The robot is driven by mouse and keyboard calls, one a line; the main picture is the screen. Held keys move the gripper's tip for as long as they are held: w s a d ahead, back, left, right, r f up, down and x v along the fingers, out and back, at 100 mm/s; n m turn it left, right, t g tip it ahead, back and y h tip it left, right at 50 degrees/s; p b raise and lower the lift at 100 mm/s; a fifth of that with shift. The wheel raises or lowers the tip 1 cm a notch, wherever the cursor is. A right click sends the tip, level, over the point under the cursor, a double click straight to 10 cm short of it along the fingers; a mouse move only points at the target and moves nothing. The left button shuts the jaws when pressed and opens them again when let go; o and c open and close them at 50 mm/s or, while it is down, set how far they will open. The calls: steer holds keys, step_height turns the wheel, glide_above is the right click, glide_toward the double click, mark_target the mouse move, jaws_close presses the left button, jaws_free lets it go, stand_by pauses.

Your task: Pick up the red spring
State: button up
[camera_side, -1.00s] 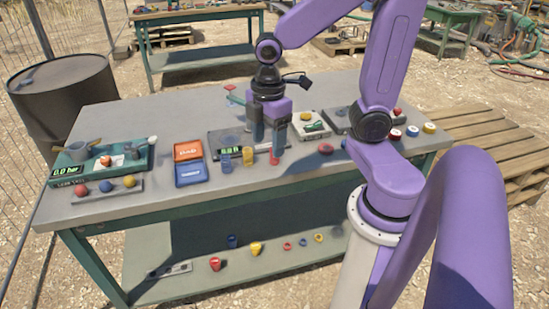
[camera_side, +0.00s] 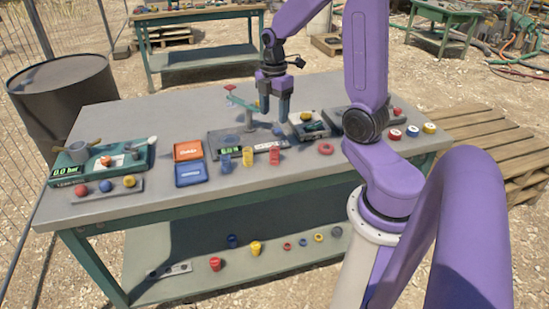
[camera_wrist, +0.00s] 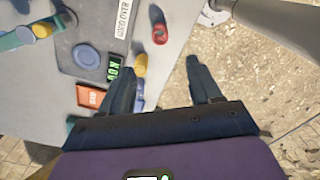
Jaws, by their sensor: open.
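The red spring (camera_side: 274,156) stands on the grey bench top, at the right end of a short row with a yellow spring (camera_side: 248,157) and a blue spring (camera_side: 225,162). In the wrist view a red coil-like piece, which looks like the red spring (camera_wrist: 159,33), lies beyond my fingertips. My gripper (camera_side: 275,117) is open and empty, with its fingers pointing down, above the bench and apart from the spring. In the wrist view my gripper (camera_wrist: 160,65) shows a wide gap between its fingers; the left finger partly covers the blue spring.
A flat scale with a green display (camera_side: 228,151) lies behind the springs. The orange box (camera_side: 187,151) and blue box (camera_side: 191,174) are to the left. A red ring (camera_side: 325,148) is to the right. A teal balance-like stand (camera_side: 240,101) rises behind near my fingers.

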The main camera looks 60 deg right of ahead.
mark_target(275, 152)
step_height(275, 152, down, 15)
steer(key=shift+d+f, duration=0.1)
steer(key=shift+f, duration=0.1)
stand_by(0.7)
steer(key=c, duration=1.1)
